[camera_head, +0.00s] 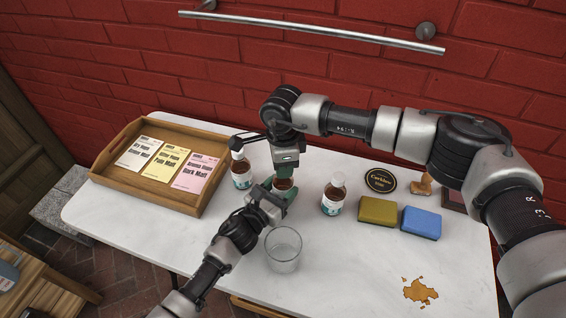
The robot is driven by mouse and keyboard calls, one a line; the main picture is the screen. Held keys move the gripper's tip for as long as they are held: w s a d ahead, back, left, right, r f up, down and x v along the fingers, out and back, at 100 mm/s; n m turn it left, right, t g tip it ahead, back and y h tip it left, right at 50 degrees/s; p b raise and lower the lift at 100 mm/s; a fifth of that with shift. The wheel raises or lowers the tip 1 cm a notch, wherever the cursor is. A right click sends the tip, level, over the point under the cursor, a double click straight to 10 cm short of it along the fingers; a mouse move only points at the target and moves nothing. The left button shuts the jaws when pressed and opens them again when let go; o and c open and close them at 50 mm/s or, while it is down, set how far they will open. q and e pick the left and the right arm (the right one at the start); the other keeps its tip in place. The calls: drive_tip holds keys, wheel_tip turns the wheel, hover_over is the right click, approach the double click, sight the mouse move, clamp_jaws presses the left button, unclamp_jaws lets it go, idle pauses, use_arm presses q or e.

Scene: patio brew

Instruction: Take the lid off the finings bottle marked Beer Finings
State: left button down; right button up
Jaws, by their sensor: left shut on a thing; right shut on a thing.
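A brown bottle (284,185) stands between my two grippers near the middle of the table, mostly hidden by them. Its label cannot be read. My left gripper (281,196) reaches in from the front and is shut on the bottle's body. My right gripper (286,174) points down from above and is shut at the bottle's top, on the lid, which it hides. Two similar brown bottles with white lids stand nearby, one on the left (241,171) and one on the right (334,195). Their labels are too small to read.
A clear glass (283,250) stands just in front of my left gripper. A wooden tray (196,207) with packets is at left. A yellow sponge (377,211), a blue sponge (421,223) and a round black coaster (381,180) lie at right. A brown spill (420,291) marks the front right.

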drive_tip(key=n, duration=2.6)
drive_tip(key=shift+r, duration=0.25)
drive_tip(key=shift+r, duration=0.9)
drive_tip(key=shift+r, duration=0.15)
